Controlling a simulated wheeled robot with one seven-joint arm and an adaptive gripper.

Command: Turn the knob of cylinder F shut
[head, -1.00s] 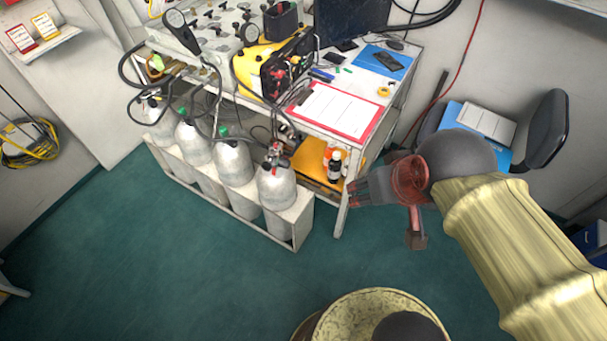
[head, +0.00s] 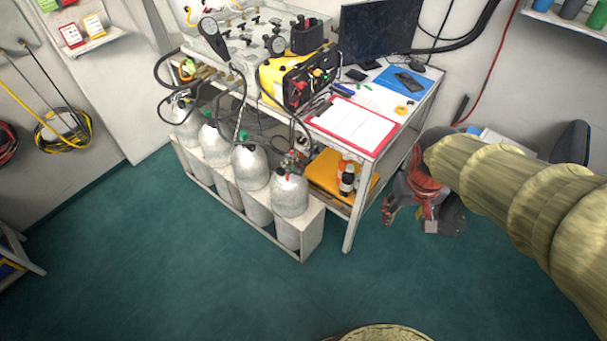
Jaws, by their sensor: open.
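Several grey gas cylinders stand in a row in a white rack (head: 310,237) at the left side of the bench. The nearest cylinder (head: 290,192) has a valve with a reddish part (head: 290,160) on top. The one behind it (head: 250,168) has a green knob (head: 243,135). No letters are readable, so I cannot tell which cylinder is F. My gripper (head: 409,218) is open and empty, right of the bench leg and apart from every cylinder. The bench corner stands between it and the rack. Its fingers are small and partly merge with the wrist.
The bench (head: 372,150) carries a red clipboard (head: 352,124), a yellow case (head: 285,80) and the gauge panel (head: 235,45). Black hoses hang over the cylinders. A chair (head: 573,143) is behind my arm. The green floor (head: 200,270) in front of the rack is clear.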

